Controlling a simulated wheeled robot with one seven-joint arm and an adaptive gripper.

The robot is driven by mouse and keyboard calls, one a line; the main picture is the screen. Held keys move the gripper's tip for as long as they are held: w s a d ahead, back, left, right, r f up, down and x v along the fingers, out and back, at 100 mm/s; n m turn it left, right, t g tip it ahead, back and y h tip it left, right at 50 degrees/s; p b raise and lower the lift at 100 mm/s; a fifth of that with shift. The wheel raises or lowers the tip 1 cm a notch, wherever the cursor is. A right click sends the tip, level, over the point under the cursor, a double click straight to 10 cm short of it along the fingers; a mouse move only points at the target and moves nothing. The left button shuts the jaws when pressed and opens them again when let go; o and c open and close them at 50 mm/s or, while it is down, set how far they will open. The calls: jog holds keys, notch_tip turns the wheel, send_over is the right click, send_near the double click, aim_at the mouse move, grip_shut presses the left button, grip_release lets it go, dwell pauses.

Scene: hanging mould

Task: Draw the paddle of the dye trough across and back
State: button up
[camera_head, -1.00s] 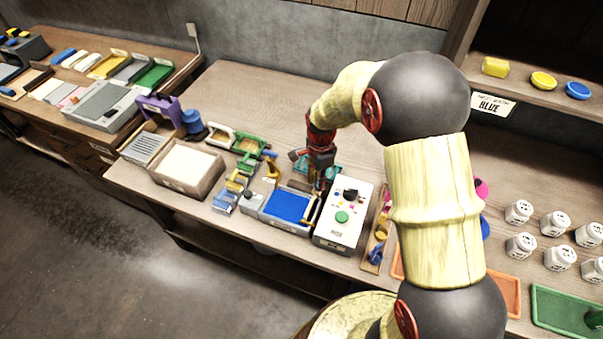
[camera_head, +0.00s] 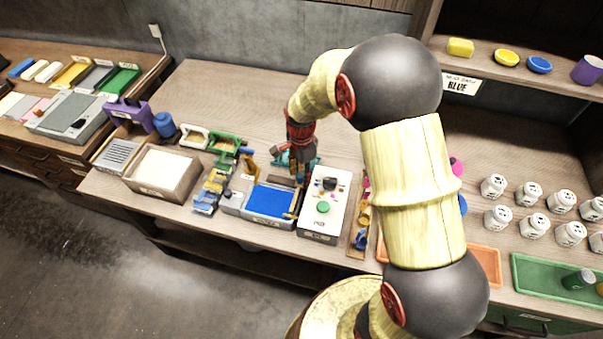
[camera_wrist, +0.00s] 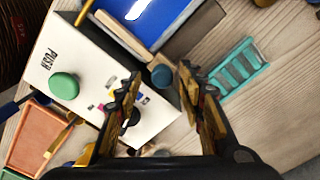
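The dye trough (camera_head: 268,203), a pale box with a bright blue surface, stands on the bench near its front edge. It also shows at the top of the wrist view (camera_wrist: 150,15). A wooden bar (camera_wrist: 118,36), seemingly the paddle, lies along the trough's side nearest the white button box. A dark blue round knob (camera_wrist: 162,76) is at the bar's end; I cannot tell whether they are joined. My gripper (camera_wrist: 157,82) is open, its fingertips on either side of the knob with gaps visible. In the head view my gripper (camera_head: 302,178) is behind the trough's right end, partly hidden.
The white box with a green button (camera_head: 323,208) stands close right of the trough. A teal ribbed rack (camera_wrist: 238,72) lies beside my gripper. Yellow and blue tools (camera_head: 212,190) are left of the trough. The bench behind is mostly clear.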

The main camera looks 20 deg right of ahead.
jog(key=shift+r, duration=0.1)
notch_tip(320, 180, up, 12)
dwell(0.5)
dwell(0.4)
jog(key=s+a+r+n+t, duration=0.1)
jog(key=s+r+n+t, duration=0.1)
jog(key=s+r+n, duration=0.6)
jog(key=s+a+r+n+t, duration=0.1)
jog(key=s+r+n+t, duration=0.2)
jog(key=s+r+n, duration=0.5)
jog(key=shift+s+r+t, duration=0.25)
jog(key=shift+s+t, duration=0.05)
jog(key=shift+s, duration=3.45)
